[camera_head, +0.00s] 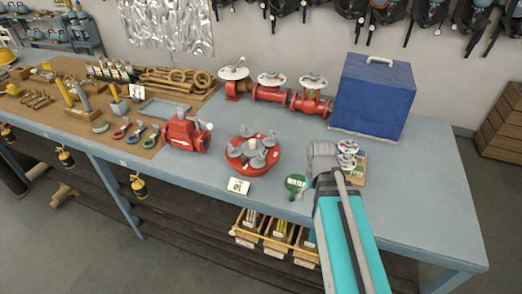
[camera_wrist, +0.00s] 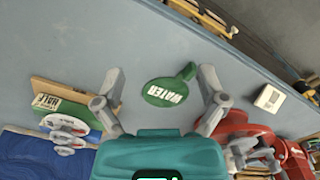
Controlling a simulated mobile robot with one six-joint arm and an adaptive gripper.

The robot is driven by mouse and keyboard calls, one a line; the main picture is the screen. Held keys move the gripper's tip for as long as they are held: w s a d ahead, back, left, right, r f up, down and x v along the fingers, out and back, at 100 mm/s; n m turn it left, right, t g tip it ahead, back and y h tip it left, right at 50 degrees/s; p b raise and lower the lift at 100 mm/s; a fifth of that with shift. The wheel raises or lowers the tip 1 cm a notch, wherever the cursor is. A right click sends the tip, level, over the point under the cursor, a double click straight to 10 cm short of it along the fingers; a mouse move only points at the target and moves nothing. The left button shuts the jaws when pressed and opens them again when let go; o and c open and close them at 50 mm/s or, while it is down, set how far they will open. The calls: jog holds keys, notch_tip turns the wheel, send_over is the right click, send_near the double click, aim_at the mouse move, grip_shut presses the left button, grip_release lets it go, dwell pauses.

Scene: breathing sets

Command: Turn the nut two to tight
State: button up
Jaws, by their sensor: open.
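A red round flange (camera_head: 240,164) with several grey nut-like knobs (camera_head: 255,153) stands on the bench in the head view. I cannot tell which knob is nut two. In the wrist view the flange's red edge (camera_wrist: 240,128) is at the lower right, partly hidden by my gripper. My gripper (camera_wrist: 161,75) is open and empty, its fingers apart on either side of a green WATER tag (camera_wrist: 168,90) lying on the bench. In the head view my gripper (camera_head: 322,160) is right of the flange, its fingertips not clearly seen.
A small white card (camera_head: 238,186) lies before the flange. A wooden board with valve dials (camera_head: 348,160) and a blue box (camera_head: 375,95) are to the right. Red valves (camera_head: 270,92) stand behind, and a red pump-like unit (camera_head: 187,132) is left. The bench's right end is clear.

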jog(key=w+a+r+n+p, duration=0.8)
jog(key=w+r+n+p, duration=0.1)
jog(key=r+n, duration=0.15)
notch_tip(320, 180, up, 7)
jog(key=n+p, duration=0.8)
jog(key=n, duration=0.2)
send_over(262, 152)
jog(key=shift+a+r, duration=0.1)
jog(key=shift+r, duration=0.1)
jog(key=shift+f, duration=0.2)
notch_tip(262, 152, down, 14)
jog(key=b, duration=1.3)
jog(key=shift+r+b, duration=0.25)
jog(key=shift+b, duration=0.15)
jog(key=c, duration=1.2)
jog(key=shift+o, duration=0.2)
